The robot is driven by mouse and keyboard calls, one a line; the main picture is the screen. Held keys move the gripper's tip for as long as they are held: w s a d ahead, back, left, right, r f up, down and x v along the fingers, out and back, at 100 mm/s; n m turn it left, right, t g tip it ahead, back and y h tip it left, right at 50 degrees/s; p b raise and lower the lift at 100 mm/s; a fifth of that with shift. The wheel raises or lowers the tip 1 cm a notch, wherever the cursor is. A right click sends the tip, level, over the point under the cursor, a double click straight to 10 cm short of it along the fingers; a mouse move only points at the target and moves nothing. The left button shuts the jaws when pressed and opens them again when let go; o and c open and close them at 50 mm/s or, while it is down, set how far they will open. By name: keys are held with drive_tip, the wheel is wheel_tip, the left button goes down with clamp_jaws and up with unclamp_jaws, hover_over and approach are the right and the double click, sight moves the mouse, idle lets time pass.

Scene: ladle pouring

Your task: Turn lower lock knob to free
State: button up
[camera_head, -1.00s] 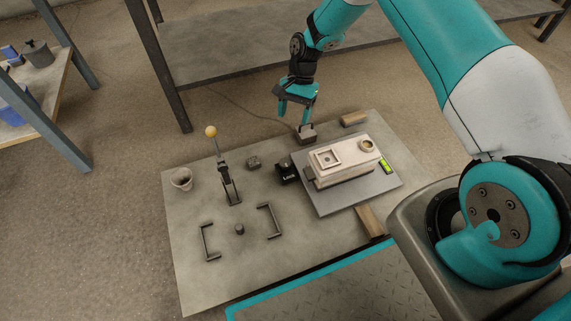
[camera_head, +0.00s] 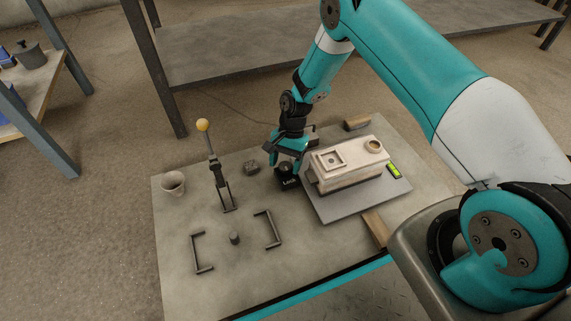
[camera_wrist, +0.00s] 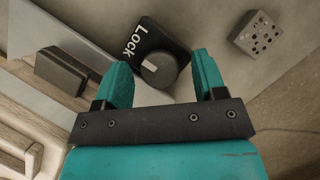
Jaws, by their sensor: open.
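The lock knob (camera_wrist: 158,70) is a round black knob with a pale mark, on a black block lettered "Lock" (camera_wrist: 139,46). In the head view the lock block (camera_head: 288,183) stands on the table just left of the pale mould box. My gripper (camera_wrist: 160,80) is open, with its two teal fingers on either side of the knob in the wrist view. I cannot tell whether the fingers reach down to it. In the head view my gripper (camera_head: 285,165) is directly over the lock block and partly hides it.
The pale mould box (camera_head: 348,160) sits on a grey plate (camera_head: 328,211) close to the right. A small block with holes (camera_head: 251,167) is to the left.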

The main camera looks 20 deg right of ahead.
drive_tip(key=c, duration=0.9)
drive_tip(key=shift+r+n+p, duration=0.1)
drive_tip(key=shift+n+p, duration=0.2)
drive_tip(key=n+h+p, duration=0.1)
drive_tip(key=n+p, duration=0.1)
drive_tip(key=n, duration=0.1)
drive_tip(key=shift+a+r+g, duration=0.1)
drive_tip(key=shift+g, duration=0.3)
drive_tip(key=n+h+p, duration=0.2)
drive_tip(key=n, duration=0.3)
drive_tip(key=shift+w+a, duration=0.1)
drive_tip(key=n+h+p, duration=0.1)
drive_tip(key=n, duration=0.1)
drive_tip(key=n+h+p, duration=0.1)
drive_tip(key=n, duration=0.2)
drive_tip(key=shift+a, duration=0.1)
drive_tip(key=shift+n+t+h+p, duration=0.4)
drive_tip(key=shift+n+h+p, duration=0.15)
drive_tip(key=shift+n, duration=1.55)
